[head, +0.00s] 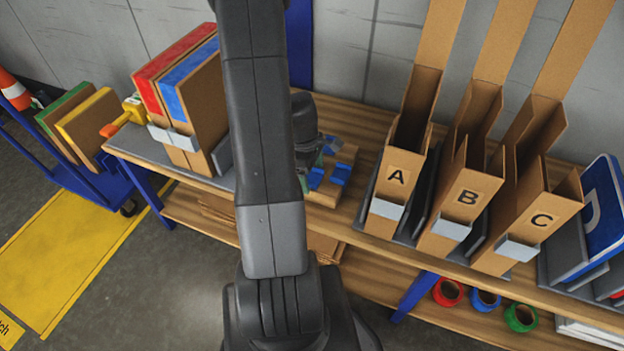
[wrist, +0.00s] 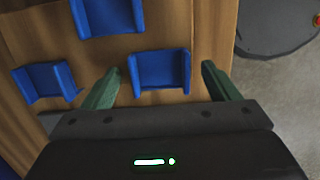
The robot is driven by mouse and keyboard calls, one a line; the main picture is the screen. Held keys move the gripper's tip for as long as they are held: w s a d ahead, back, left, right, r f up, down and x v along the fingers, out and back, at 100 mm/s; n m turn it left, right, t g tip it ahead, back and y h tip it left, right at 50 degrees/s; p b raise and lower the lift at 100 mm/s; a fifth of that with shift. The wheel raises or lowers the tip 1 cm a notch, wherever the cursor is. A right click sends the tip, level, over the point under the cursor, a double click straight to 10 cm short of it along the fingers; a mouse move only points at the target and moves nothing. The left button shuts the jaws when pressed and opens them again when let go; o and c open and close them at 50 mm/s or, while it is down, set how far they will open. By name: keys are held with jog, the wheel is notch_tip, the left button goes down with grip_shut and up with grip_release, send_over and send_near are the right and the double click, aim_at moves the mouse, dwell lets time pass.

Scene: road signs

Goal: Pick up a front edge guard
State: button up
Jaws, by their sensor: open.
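Blue edge guards lie on a wooden board in the wrist view. One guard (wrist: 160,73), a shallow U-shaped piece, sits between the fingers of my gripper (wrist: 160,68). The two green fingers are open, one on each side of it, with a gap visible on both sides. A second guard (wrist: 45,81) lies to the left of the left finger. A third guard (wrist: 107,15) is at the top, partly cut off. In the head view, blue guards (head: 341,173) show on the wooden block (head: 322,193) on the bench; my arm hides part of this area.
Cardboard holders marked A (head: 396,178), B (head: 466,198) and C (head: 540,221) stand to the right on the bench. Red- and blue-edged boxes (head: 185,95) stand to the left. Coloured tape rolls (head: 486,300) lie on the lower shelf.

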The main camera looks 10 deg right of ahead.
jog(key=c, duration=1.1)
